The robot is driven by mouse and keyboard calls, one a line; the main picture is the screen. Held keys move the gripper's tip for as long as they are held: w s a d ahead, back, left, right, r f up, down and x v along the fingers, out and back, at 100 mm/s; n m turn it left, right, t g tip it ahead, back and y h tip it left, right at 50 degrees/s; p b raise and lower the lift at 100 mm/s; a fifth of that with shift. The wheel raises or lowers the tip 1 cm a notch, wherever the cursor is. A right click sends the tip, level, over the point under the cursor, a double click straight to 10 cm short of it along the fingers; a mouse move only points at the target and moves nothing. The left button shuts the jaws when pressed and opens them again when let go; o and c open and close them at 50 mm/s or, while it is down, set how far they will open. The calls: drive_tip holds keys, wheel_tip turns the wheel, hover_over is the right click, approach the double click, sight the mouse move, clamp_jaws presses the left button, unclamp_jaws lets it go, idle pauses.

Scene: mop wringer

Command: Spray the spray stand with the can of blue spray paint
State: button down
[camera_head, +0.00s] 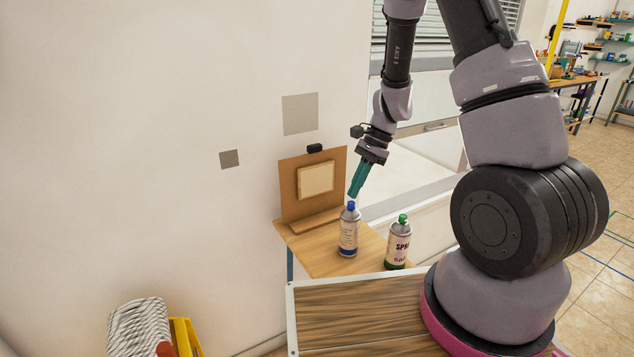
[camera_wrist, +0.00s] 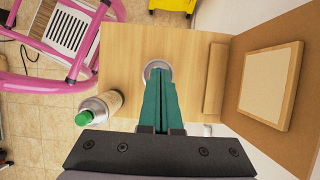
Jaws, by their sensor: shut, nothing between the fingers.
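The can with the blue cap (camera_head: 348,234) stands upright on a small wooden table. My gripper (camera_head: 353,192) is shut and empty, with its teal fingers pointing down just above the blue cap. In the wrist view the shut fingers (camera_wrist: 157,88) hide most of this can, and only its round metal rim (camera_wrist: 153,66) shows; I cannot tell whether they touch it. The spray stand (camera_head: 288,187), a brown board with a pale square panel (camera_head: 316,180), stands behind the can against the wall. It also shows at the right of the wrist view (camera_wrist: 240,50).
A can with a green cap (camera_head: 399,244) stands to the right of the blue one on the small table (camera_head: 322,262). A wood-topped surface (camera_head: 360,312) is in front. A mop (camera_head: 140,328) and yellow bucket (camera_head: 184,338) are at lower left.

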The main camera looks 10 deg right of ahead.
drive_tip(key=shift+f, duration=0.85)
drive_tip(key=shift+r, duration=3.55)
drive_tip(key=s+d+r+n+t, duration=0.1)
drive_tip(key=s+r+n+t, duration=0.1)
drive_tip(key=r, duration=0.6)
drive_tip(key=s+d+r+n+t, duration=0.1)
drive_tip(key=s+r+n+t, duration=0.15)
drive_tip(key=r, duration=0.65)
drive_tip(key=s+d+r+n+t+h, duration=0.1)
drive_tip(key=s+r+n+t, duration=0.1)
drive_tip(key=s+r, duration=0.3)
drive_tip(key=s+d+r+n+t+h, duration=0.1)
drive_tip(key=s+d+r+n+t, duration=0.1)
drive_tip(key=s+r, duration=0.3)
drive_tip(key=shift+s+d+r+n+t+h, duration=0.3)
drive_tip(key=shift+s+n+t+h, duration=0.1)
drive_tip(key=shift+n, duration=0.15)
